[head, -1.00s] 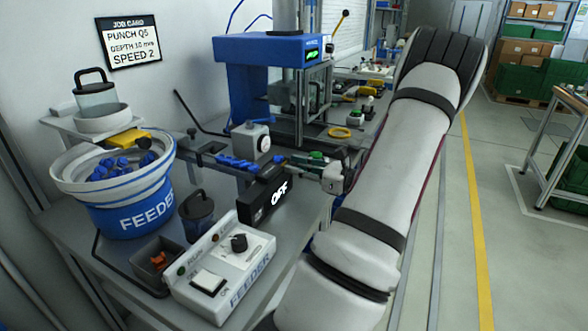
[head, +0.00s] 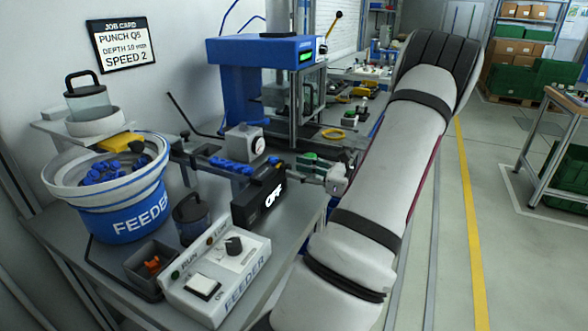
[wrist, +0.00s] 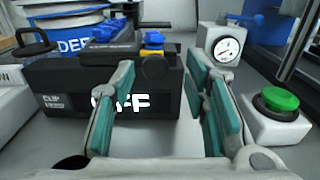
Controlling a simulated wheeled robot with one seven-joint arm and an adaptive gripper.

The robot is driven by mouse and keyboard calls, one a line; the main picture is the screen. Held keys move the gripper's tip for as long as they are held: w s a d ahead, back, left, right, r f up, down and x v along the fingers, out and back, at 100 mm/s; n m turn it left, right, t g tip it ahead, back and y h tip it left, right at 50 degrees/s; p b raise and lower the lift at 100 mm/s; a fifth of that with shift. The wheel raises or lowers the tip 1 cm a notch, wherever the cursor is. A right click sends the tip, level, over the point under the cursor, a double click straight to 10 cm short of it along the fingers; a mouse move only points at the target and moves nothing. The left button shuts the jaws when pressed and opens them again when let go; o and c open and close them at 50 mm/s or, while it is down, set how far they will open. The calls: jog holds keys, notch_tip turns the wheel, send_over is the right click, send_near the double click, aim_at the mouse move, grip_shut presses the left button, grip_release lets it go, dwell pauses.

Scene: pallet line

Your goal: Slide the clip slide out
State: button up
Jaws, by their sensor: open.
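The black clip-feed box (head: 258,198), lit "OFF", stands on the bench. In the wrist view the box (wrist: 70,90) is straight ahead, with small "CLIP" lettering at its left. A dark round knob (wrist: 153,67) shows at its upper front, below a yellow and blue piece (wrist: 152,43); it looks like the clip slide's knob, but the slide's body is not clear. My gripper (wrist: 160,72) is open and empty, its teal-padded fingers showing either side of the knob. I cannot tell whether the fingertips reach it. In the head view my gripper (head: 312,166) is right of the box.
The blue feeder bowl (head: 130,215) and feeder control box (head: 215,270) stand left on the bench. A dial gauge (wrist: 227,48) and green button (wrist: 280,98) are close to the right of my fingers. The blue press (head: 262,48) stands behind.

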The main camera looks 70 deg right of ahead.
jog(key=s+a, duration=0.1)
jog(key=s, duration=0.8)
jog(key=shift+s, duration=0.4)
jog(key=w+a+r+n+g+y+p, duration=0.1)
jog(key=w+a+r+n+g+y, duration=0.15)
jog(key=w+a+n+y, duration=0.35)
jog(key=w+a+r+n+g+y+p, duration=0.15)
jog(key=w+a+r, duration=0.25)
jog(key=w, duration=0.4)
jog(key=w+a+r+n+g+y+p, duration=0.1)
jog(key=w+a+r+n+g, duration=0.15)
jog(key=a, duration=0.25)
jog(key=w+a+r+n+g+y, duration=0.1)
jog(key=a+n+g, duration=0.15)
jog(key=a, duration=0.35)
jog(key=w+a+r+n+g+p, duration=0.1)
jog(key=w+a+n+g, duration=0.1)
jog(key=a+n, duration=0.25)
jog(key=s+a+r+n+g+h+p, duration=0.1)
jog(key=s+a+r+n+h, duration=0.3)
jog(key=a+n, duration=0.6)
jog(key=s+a+r+n+g+h+p, duration=0.1)
jog(key=s+a+r+n+h+p, duration=0.2)
jog(key=s+a+r+n, duration=0.3)
jog(key=a+n+p, duration=0.1)
jog(key=a+n, duration=0.3)
jog(key=a, duration=0.1)
jog(key=shift+s+a+g+h, duration=0.2)
jog(key=shift+s+g+h, duration=0.05)
jog(key=shift+g+h, duration=0.15)
